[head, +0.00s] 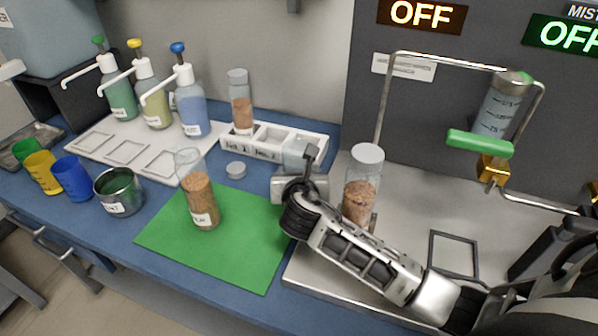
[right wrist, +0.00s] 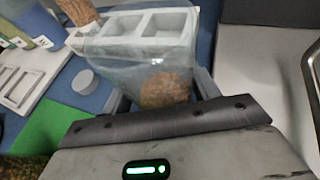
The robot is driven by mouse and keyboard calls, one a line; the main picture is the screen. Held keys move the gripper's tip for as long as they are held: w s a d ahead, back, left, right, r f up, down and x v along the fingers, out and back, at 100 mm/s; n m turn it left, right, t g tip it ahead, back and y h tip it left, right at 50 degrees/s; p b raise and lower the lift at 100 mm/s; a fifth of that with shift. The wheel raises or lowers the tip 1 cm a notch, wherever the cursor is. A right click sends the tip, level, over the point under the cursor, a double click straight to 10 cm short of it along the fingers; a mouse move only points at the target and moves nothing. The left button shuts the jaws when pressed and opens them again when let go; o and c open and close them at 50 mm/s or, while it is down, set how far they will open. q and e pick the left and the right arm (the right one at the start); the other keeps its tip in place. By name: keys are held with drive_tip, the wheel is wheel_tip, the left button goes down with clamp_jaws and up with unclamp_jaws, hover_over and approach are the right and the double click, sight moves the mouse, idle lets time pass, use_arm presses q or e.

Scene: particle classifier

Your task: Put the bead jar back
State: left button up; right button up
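A clear open jar of brown beads (head: 199,198), its small label not clearly legible, stands on the green mat (head: 160,240). Another bead-filled jar (head: 240,105) stands at the left end of the white rack (head: 265,155). A third jar with brown contents (head: 365,165) stands on the steel plate, its base hidden by my right arm. My right gripper (head: 300,165) is in front of the rack's right end. In the right wrist view its fingers (right wrist: 163,98) flank a clear vessel with brown beads (right wrist: 165,88); they appear closed on it. My left gripper is not visible.
A grey cap (head: 236,170) lies between mat and rack. A steel cup (head: 118,192) and coloured cups (head: 72,178) stand left of the mat. Pump bottles (head: 188,105) are behind. A metal frame with a clear cylinder (head: 498,105) rises at right. The mat's front is clear.

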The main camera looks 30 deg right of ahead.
drive_tip(key=o, duration=0.4)
drive_tip(key=shift+r, duration=0.15)
drive_tip(key=p+v, duration=0.1)
drive_tip(key=v, duration=1.1)
drive_tip(key=shift+d, duration=0.1)
